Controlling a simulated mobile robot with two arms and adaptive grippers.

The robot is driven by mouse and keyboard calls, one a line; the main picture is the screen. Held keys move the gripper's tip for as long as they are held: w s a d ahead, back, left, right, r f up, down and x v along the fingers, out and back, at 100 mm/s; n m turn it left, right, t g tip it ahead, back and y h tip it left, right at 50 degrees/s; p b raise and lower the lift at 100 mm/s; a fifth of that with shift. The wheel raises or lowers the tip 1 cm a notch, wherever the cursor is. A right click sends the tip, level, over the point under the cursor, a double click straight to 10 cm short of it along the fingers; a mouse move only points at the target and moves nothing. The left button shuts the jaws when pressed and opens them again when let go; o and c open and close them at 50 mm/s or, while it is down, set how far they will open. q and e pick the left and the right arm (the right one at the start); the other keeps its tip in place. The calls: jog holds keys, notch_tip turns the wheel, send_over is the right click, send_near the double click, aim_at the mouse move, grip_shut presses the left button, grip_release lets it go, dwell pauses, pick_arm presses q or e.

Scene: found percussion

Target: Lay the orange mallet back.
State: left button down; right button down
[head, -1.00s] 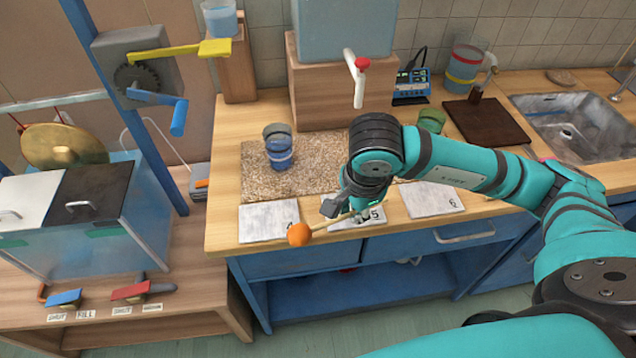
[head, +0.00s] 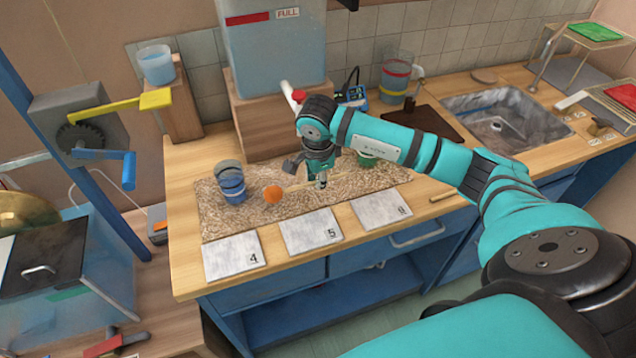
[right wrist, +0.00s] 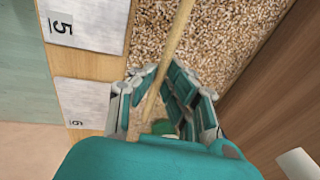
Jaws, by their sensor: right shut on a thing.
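The mallet has an orange ball head (head: 272,194) and a thin wooden stick, which runs to the right into my right gripper (head: 321,183). My right gripper is shut on the stick and holds it over or close to the speckled mat (head: 222,218); I cannot tell whether the mallet touches the mat. In the right wrist view the stick (right wrist: 176,45) passes between the fingers (right wrist: 160,105), and the orange head is out of the picture. My left gripper does not show.
A green cup (head: 368,158) is partly behind my right arm. Cards 4 (head: 234,256), 5 (head: 311,231) and 6 (head: 382,208) lie along the front edge. A wooden box (head: 262,125) stands behind.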

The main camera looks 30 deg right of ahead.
aim_at(318, 195)
jog(key=shift+s+p+x, duration=0.15)
jog(key=shift+p+x, duration=0.25)
jog(key=shift+x, duration=0.4)
jog(key=shift+s+p+x, duration=0.1)
jog(key=shift+p+x, duration=0.3)
jog(key=shift+x, duration=0.35)
jog(key=shift+a+f+b, duration=0.2)
jog(key=shift+f+b, duration=0.1)
jog(key=shift+f, duration=0.1)
jog(key=c, duration=1.4)
grip_release()
jog(key=shift+r, duration=0.15)
jog(key=shift+r, duration=0.2)
jog(key=b+v, duration=0.2)
jog(key=v, duration=0.9)
jog(key=shift+r+b, duration=0.35)
